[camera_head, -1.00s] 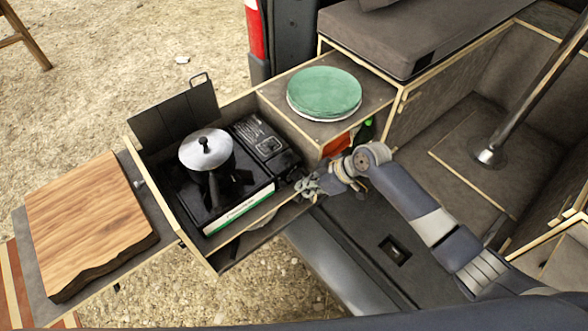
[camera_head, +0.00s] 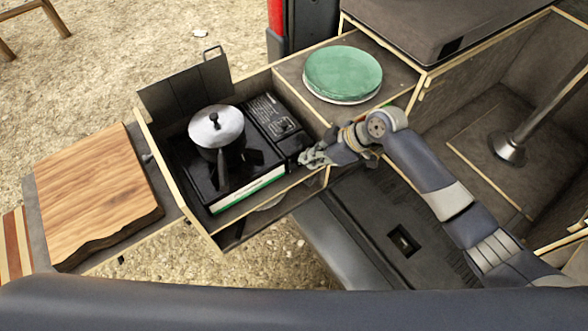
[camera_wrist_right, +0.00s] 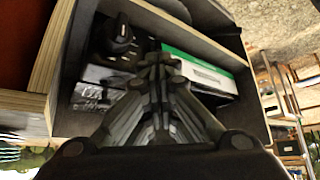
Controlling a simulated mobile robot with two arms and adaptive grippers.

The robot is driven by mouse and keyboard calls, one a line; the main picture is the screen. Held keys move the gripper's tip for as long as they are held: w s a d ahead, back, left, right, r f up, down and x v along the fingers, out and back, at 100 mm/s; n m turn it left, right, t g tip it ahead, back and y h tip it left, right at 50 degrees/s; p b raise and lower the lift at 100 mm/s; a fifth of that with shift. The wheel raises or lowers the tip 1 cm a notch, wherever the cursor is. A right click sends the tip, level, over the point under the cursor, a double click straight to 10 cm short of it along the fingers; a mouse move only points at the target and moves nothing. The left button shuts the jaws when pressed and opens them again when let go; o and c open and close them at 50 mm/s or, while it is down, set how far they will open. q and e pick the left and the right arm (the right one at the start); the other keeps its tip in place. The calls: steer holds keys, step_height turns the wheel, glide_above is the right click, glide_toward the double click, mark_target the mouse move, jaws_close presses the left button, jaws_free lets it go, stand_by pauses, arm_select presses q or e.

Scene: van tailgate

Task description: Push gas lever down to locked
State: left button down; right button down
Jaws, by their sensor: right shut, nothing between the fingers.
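A black portable gas stove (camera_head: 222,165) with a green and white front strip sits in the pulled-out wooden drawer. Its control side with a dark knob (camera_head: 283,126) is at the stove's right end, and a knob also shows in the right wrist view (camera_wrist_right: 121,33). The gas lever itself is too small or hidden to tell apart. My right gripper (camera_head: 308,157) is shut and empty at the stove's front right corner, close to the control end; I cannot tell whether it touches. In the right wrist view its fingers (camera_wrist_right: 157,66) point toward the stove. My left gripper is out of view.
A pot with a steel lid (camera_head: 215,127) stands on the stove. Green plates (camera_head: 343,73) lie on the cabinet top behind my right gripper. A wooden cutting board (camera_head: 95,196) is at the left. The drawer's front wall (camera_head: 262,204) borders the stove.

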steer(key=shift+b+x, duration=1.45)
steer(key=shift+x, duration=0.75)
step_height(320, 180, down, 2)
steer(key=shift+f+b, duration=0.1)
steer(key=shift+b, duration=0.55)
steer(key=p, duration=0.2)
glide_toward(296, 167)
steer(key=s+d+r, duration=0.1)
steer(key=d+r, duration=0.2)
steer(key=d, duration=0.2)
steer(key=shift+s+d, duration=0.3)
steer(key=shift+d, duration=0.05)
